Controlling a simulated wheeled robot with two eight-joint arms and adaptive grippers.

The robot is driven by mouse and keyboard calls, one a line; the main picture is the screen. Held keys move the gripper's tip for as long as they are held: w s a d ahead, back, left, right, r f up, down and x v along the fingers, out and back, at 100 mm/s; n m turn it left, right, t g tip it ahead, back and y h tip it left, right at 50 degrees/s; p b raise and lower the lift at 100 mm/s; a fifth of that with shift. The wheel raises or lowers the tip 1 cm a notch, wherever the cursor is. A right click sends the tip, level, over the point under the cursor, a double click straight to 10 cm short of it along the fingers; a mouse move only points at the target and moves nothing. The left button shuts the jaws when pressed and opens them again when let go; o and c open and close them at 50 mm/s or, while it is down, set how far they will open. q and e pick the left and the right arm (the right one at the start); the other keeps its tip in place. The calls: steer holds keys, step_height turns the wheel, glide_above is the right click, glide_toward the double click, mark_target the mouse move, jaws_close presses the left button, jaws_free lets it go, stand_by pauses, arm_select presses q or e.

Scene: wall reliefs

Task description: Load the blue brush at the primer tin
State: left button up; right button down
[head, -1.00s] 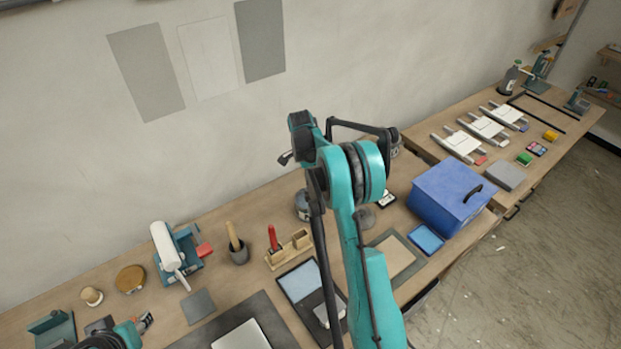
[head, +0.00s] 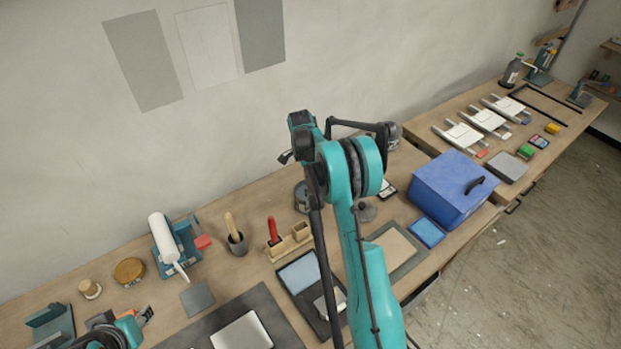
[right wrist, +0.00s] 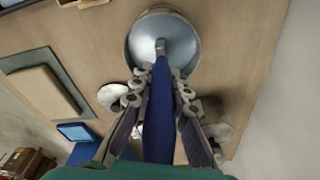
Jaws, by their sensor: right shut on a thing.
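The blue brush (right wrist: 160,110) is held by its handle in my right gripper (right wrist: 160,88), seen in the right wrist view. Its metal ferrule end points over the round metal tin (right wrist: 140,42), within the rim. I cannot tell whether the bristles touch what is inside. A tin (head: 301,197) also shows in the head view, partly behind my right arm. There my right gripper is hidden behind the arm.
A round pale lid (right wrist: 112,97) lies beside the tin. A blue box (head: 450,190), a blue pad (head: 427,233) and a framed board (head: 398,250) lie to the right. A wooden rack (head: 288,243) with a red-handled tool and a brush pot (head: 237,244) stand to the left.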

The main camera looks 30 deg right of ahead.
steer(key=shift+f+b, duration=0.4)
steer(key=shift+f, duration=0.1)
stand_by(0.4)
stand_by(1.4)
steer(key=shift+r, duration=0.45)
step_height(320, 180, up, 6)
steer(key=p, duration=0.3)
stand_by(0.9)
